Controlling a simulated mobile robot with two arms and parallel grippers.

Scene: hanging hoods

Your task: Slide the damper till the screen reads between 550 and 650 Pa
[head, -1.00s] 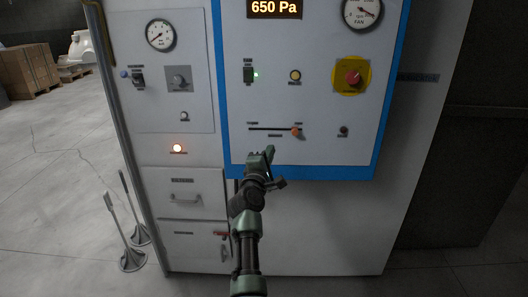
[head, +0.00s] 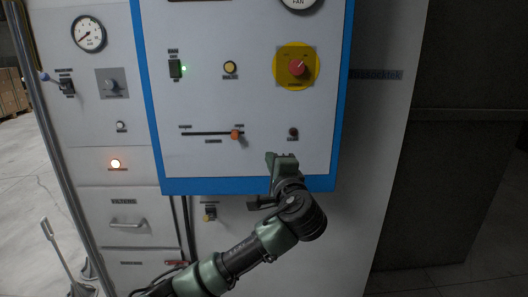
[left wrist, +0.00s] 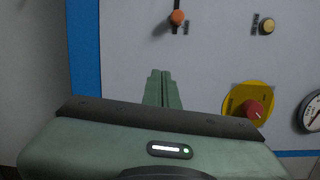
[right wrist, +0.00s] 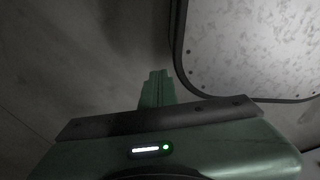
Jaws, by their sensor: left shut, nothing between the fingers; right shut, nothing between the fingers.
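The damper is a slot (head: 205,133) low on the blue-edged panel, with an orange knob (head: 236,134) near its right end. The orange knob also shows at the top of the left wrist view (left wrist: 177,17). The pressure screen is outside the current views, so its reading is hidden. My left gripper (head: 283,158) is shut and empty, in front of the panel's lower right part. In the head view it appears right of and a little below the orange knob, apart from it. My right gripper (right wrist: 157,80) shows only in its own wrist view, shut and empty.
A small dark knob (head: 293,133) sits just above my left gripper. A drawer (head: 127,216) is at lower left.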

